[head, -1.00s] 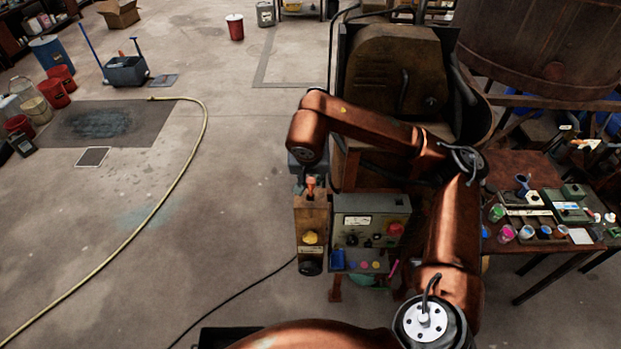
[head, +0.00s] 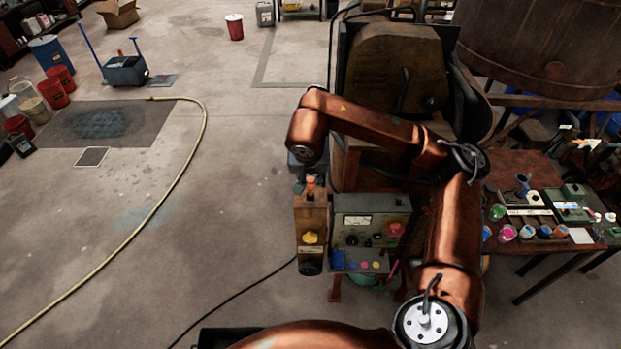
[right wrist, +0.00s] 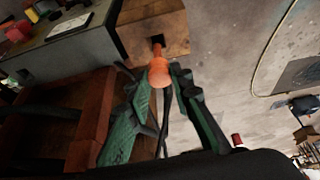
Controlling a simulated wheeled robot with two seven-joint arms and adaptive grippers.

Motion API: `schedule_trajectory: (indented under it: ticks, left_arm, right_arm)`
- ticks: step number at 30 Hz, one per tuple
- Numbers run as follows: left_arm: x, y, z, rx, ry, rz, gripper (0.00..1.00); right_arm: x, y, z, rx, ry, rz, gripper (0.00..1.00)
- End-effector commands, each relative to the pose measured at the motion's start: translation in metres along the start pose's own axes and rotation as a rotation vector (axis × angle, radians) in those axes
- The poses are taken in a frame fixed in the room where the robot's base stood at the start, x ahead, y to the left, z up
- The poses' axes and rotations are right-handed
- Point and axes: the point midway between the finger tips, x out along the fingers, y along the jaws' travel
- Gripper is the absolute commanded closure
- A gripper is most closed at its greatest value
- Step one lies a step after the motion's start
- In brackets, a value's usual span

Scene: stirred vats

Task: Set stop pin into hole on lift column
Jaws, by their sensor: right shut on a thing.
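My right gripper (right wrist: 160,100), with green fingers, is shut on the orange stop pin (right wrist: 159,72). The lift column (head: 311,217) is a brown, worn box with a yellow knob on its front, left of the grey control panel. Its top shows a dark square hole (right wrist: 157,39) in the right wrist view. The pin's narrow end points at this hole and overlaps its edge in the picture; I cannot tell if it is inside. In the head view the orange pin (head: 310,182) shows at the column's top, with the gripper mostly hidden beneath my arm. My left gripper is not in view.
The grey control panel (head: 371,232) with gauge and buttons stands close against the column's right side. A table (head: 515,170) with small cups is farther right, below a large wooden vat (head: 545,45). A yellow hose (head: 165,190) lies on open floor to the left.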

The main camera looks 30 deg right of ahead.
Motion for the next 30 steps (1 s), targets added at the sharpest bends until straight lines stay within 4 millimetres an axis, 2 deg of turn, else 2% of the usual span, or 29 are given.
schedule_trajectory:
  ticks: [30]
  left_arm:
    - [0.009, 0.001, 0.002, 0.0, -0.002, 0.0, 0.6]
  right_arm:
    - [0.011, 0.0, 0.004, 0.001, 0.0, 0.0, 0.96]
